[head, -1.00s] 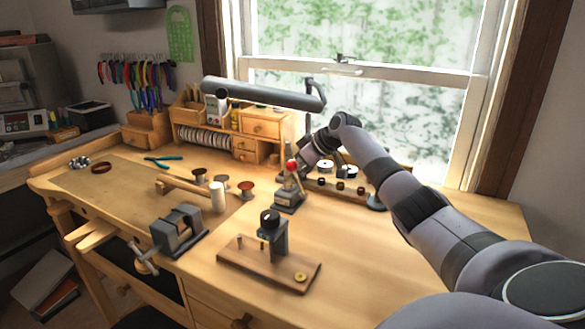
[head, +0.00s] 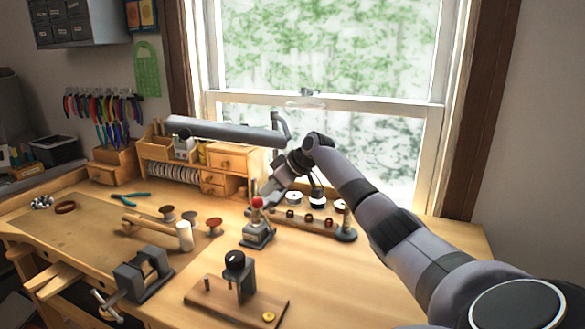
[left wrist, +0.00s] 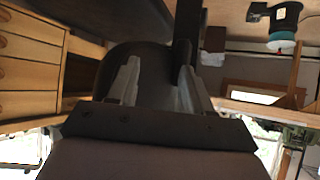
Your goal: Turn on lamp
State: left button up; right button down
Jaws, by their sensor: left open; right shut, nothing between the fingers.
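The grey desk lamp (head: 225,131) stretches its long tube-shaped head across the back of the workbench (head: 370,280), in front of the window. Its jointed arm (head: 281,128) bends down at the head's right end, and its lower part is partly hidden behind my right arm. My right gripper (head: 262,194) is shut and empty, below the lamp head, close to a small stand with a red knob (head: 257,202); I cannot tell if they touch. My left gripper (left wrist: 160,85) shows only in the left wrist view, with its fingers apart and nothing between them.
A vise (head: 143,272) and a wooden block with a black-topped post (head: 237,290) stand at the front. Spools and a white cylinder (head: 184,236) lie left of the red knob. Small wooden drawers (head: 228,160) stand behind. The bench's right front is bare.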

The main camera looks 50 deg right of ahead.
jog(key=b+v, duration=0.1)
jog(key=v, duration=0.8)
jog(key=shift+s+a+r, duration=0.2)
jog(key=shift+s+r, duration=0.05)
jog(key=shift+s, duration=0.05)
